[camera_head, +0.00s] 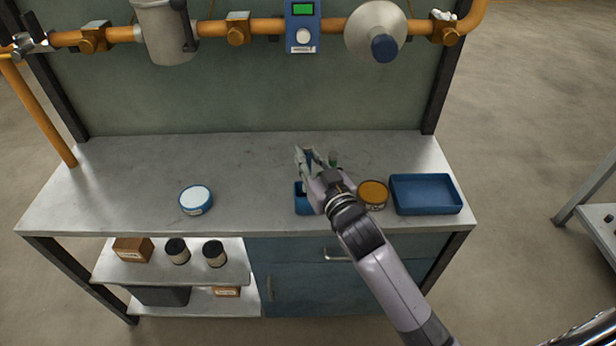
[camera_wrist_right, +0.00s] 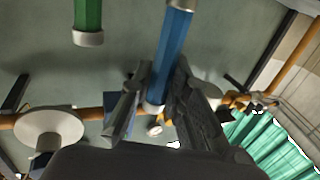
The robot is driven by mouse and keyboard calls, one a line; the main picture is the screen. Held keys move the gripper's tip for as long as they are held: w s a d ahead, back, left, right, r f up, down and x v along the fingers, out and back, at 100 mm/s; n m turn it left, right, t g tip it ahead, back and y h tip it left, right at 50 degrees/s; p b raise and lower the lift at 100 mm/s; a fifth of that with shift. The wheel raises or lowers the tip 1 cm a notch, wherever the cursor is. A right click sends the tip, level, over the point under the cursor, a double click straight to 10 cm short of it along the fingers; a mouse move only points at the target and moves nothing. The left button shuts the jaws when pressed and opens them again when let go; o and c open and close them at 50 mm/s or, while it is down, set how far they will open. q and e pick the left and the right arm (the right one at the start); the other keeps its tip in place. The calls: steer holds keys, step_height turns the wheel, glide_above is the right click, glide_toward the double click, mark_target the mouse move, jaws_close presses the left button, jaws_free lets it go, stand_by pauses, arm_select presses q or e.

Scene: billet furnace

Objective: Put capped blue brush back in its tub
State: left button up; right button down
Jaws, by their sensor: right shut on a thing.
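The blue brush (camera_wrist_right: 171,52) is a blue shaft with a grey end, held between the fingers of my right gripper (camera_wrist_right: 157,80) in the right wrist view. In the head view my right gripper (camera_head: 314,158) is above the bench, and the brush is mostly hidden by the fingers. A small blue tub (camera_head: 300,199) stands on the bench just below the gripper, partly covered by my wrist. A green brush-like piece with a grey end (camera_wrist_right: 88,20) is apart from the gripper. My left gripper is not in view.
A blue tray (camera_head: 426,206) and an amber-topped round tin (camera_head: 373,192) stand to the right of my wrist. A round white-topped tin (camera_head: 196,198) is at the left. An orange pipe (camera_head: 270,27) with a blue gauge box runs behind.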

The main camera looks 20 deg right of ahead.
steer(key=shift+f+b, duration=0.35)
steer(key=shift+f, duration=2.25)
steer(key=shift+f, duration=0.2)
steer(key=c, duration=1.5)
jaws_free()
steer(key=shift+c, duration=0.2)
steer(key=shift+r, duration=0.1)
